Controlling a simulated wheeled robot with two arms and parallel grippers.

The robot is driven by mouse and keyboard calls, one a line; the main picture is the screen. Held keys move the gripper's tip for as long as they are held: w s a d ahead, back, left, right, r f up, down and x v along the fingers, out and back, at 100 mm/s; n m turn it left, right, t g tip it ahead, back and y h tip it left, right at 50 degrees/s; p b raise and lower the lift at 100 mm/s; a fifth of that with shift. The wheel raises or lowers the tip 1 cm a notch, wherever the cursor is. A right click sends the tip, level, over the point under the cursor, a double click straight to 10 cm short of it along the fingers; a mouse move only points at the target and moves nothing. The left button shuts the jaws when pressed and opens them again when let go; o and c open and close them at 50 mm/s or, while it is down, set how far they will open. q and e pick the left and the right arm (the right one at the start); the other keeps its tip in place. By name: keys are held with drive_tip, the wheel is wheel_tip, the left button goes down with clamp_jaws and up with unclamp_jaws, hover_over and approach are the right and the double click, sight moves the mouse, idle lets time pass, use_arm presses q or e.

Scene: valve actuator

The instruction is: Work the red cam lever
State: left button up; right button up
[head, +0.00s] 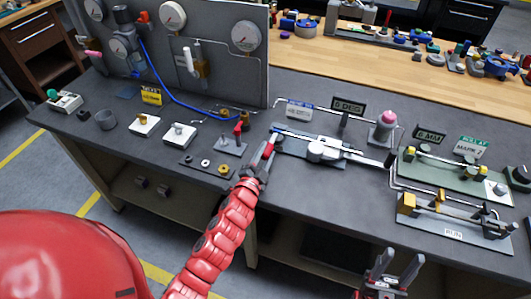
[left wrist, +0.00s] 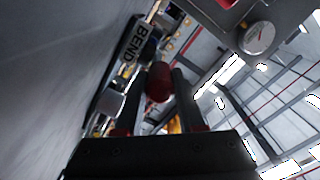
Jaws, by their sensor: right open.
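My left gripper (head: 265,158) reaches over the bench's front edge, at the left end of a grey bending fixture (head: 322,149). A red piece (head: 268,149) shows at its fingertips. In the left wrist view a rounded red knob (left wrist: 158,82) sits between the two dark fingers and about fills the gap. I cannot tell whether both fingers press on it. I cannot tell for certain which red part is the cam lever. My right gripper (head: 381,262) is open and empty, in front of the bench.
A gauge panel (head: 215,50) stands at the back left of the bench. A plate with washers (head: 206,163) lies left of my left gripper. Green (head: 450,175) and grey (head: 455,228) fixtures fill the right. A BEND sign (left wrist: 133,40) is close in the wrist view.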

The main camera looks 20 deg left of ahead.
use_arm(q)
clamp_jaws()
idle(1.0)
